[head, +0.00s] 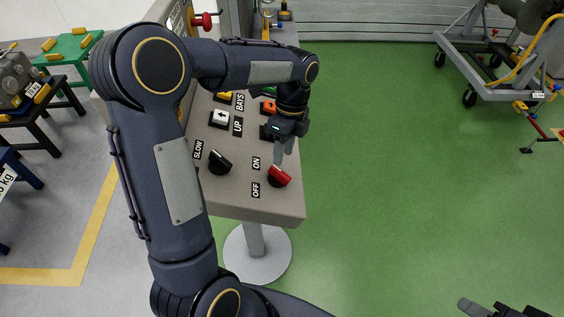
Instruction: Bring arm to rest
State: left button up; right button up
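My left arm reaches across the sloped control panel (235,196) from the left. My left gripper (281,158) points down at the panel's right side, with its grey fingertips just above and behind the red knob (279,177) between the ON and OFF labels. The fingers overlap in this view, so their gap is hidden, and I cannot tell whether they touch the knob. My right gripper (500,311) shows only in part at the bottom right edge, well away from the panel.
The panel also bears a black knob (219,162) by the SLOW label and a white arrow button (220,117). A round pedestal base (258,262) stands below it. A grey wheeled stand (490,75) is at the back right. The green floor between is clear.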

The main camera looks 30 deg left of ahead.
pick_arm(q)
jog(key=shift+w+r, duration=0.1)
jog(key=shift+r, duration=0.3)
